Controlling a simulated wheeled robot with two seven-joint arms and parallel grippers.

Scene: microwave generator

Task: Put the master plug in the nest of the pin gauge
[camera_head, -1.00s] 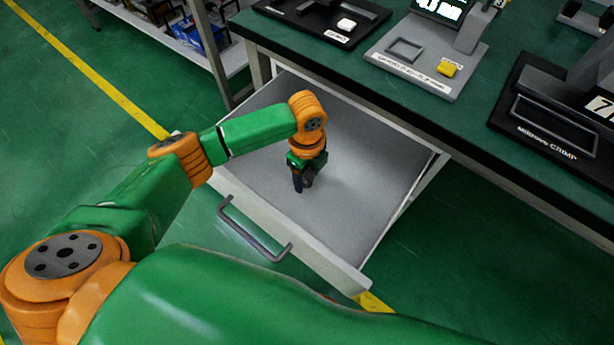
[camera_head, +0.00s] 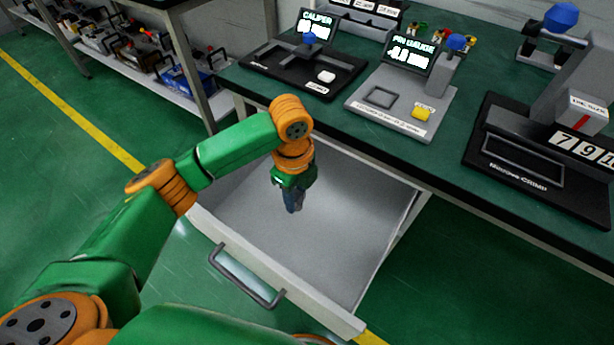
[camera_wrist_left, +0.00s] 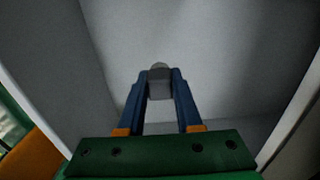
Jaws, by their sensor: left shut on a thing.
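My left gripper (camera_head: 293,202) points down over the open drawer. In the left wrist view its two blue fingers (camera_wrist_left: 160,88) are shut on a small grey piece with a rounded top, the master plug (camera_wrist_left: 159,72). The fingers hide part of the plug, and in the head view I cannot make it out. The pin gauge (camera_head: 388,122) stands on the green bench top, a grey base with a lit display (camera_head: 409,54). My right gripper is not in view.
The open drawer (camera_head: 345,235) looks empty and lies below the bench edge. A black caliper station (camera_head: 300,68) stands left of the pin gauge, and a black crimp station (camera_head: 520,165) stands right. A shelf with tools is at the back left.

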